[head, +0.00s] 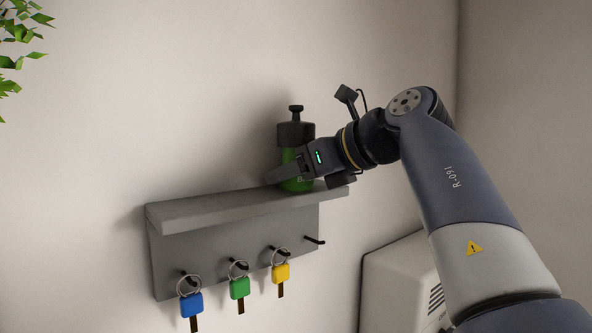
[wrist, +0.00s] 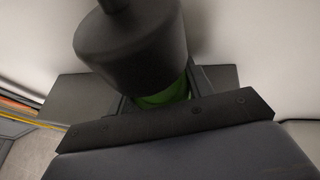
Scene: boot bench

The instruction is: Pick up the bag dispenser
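The bag dispenser looks like a green bottle (head: 290,180) with a black cap and a narrow knob on top. It stands upright on the grey wall shelf, near its right end. In the wrist view its black cap (wrist: 135,45) fills the upper middle, with a strip of green body below. My gripper (head: 285,175) reaches in from the right at the height of the green body, with a finger across its front. In the wrist view dark finger parts lie close on both sides of the green. Whether they press on it is hidden by the cap and gripper body.
The grey shelf (head: 200,210) has free room on its left. Blue (head: 191,305), green (head: 239,288) and yellow (head: 281,272) keys hang from hooks below; the rightmost hook (head: 315,240) is bare. The wall is close behind. A pale box-shaped appliance (head: 395,285) stands at lower right.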

